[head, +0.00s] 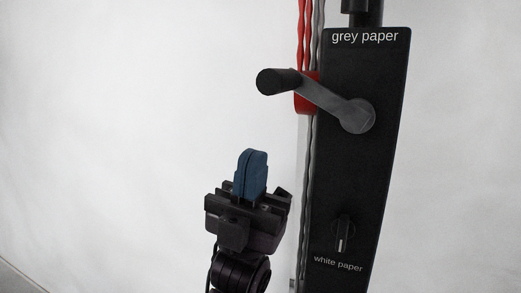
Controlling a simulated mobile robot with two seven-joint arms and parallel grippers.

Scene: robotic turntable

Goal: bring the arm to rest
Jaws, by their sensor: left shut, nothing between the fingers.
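My left gripper (252,172) is in the lower middle of the head view, pointing up. Its two blue fingers are pressed together with nothing between them. It is apart from the black panel to its right and below the crank handle. My right gripper is not in view.
A tall black panel (364,180) labelled "grey paper" and "white paper" stands on the right. It carries a grey crank with a black handle (279,82) and a small knob (342,236). Red and grey cords (306,30) hang along its left edge.

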